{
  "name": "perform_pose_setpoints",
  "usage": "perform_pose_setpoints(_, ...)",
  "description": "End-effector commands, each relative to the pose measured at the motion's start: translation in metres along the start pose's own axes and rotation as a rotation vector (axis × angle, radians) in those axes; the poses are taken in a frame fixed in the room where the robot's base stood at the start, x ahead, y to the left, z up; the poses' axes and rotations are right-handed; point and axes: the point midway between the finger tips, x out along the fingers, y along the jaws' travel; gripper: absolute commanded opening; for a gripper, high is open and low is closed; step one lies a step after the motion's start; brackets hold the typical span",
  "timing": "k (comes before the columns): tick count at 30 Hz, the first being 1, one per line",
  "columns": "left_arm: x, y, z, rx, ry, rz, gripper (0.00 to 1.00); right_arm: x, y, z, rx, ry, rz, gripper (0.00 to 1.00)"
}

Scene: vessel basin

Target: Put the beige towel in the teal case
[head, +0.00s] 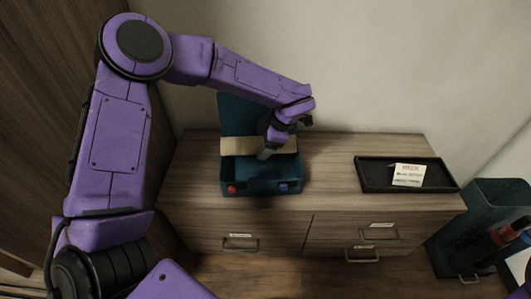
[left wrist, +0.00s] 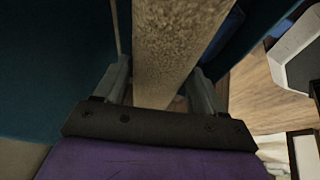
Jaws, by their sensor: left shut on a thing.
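The beige towel (head: 238,146) is a flat band lying across the open teal case (head: 262,184) in the head view. My left gripper (head: 266,150) is over the case and shut on the towel. In the left wrist view the towel (left wrist: 170,45) runs between the two fingers of my gripper (left wrist: 155,92), and the teal wall of the case (left wrist: 50,60) fills the left side. The case stands on the wooden cabinet with its lid (head: 238,112) raised at the back. I cannot tell whether the towel touches the case floor.
A black tray (head: 375,181) with a white card (head: 408,174) lies on the right of the cabinet top (head: 330,165). A dark green bin (head: 490,205) stands on the floor to the right. The cabinet top between case and tray is clear.

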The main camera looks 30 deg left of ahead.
Motion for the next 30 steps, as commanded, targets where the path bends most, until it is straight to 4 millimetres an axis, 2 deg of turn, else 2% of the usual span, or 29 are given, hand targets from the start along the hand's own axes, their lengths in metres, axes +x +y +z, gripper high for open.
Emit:
perform_pose_setpoints(7,0.034,-0.005,0.019,0.002,0.0,0.0,0.36,0.011,-0.001,0.004,0.0,0.0,0.0,0.0)
perform_pose_setpoints(14,0.033,-0.005,0.019,0.001,-0.001,0.001,0.36,0.009,-0.001,0.004,0.0,0.0,0.0,0.0)
perform_pose_setpoints(28,0.043,-0.007,0.023,0.001,-0.001,0.001,0.36,0.009,-0.001,0.004,0.0,0.0,0.0,0.0)
perform_pose_setpoints(29,0.043,-0.007,0.023,0.001,-0.001,0.0,0.73,0.009,-0.001,0.004,0.0,0.0,0.0,0.0)
perform_pose_setpoints(30,0.043,-0.007,0.023,0.001,-0.001,0.001,0.86,0.009,-0.001,0.004,0.0,0.0,0.0,0.0)
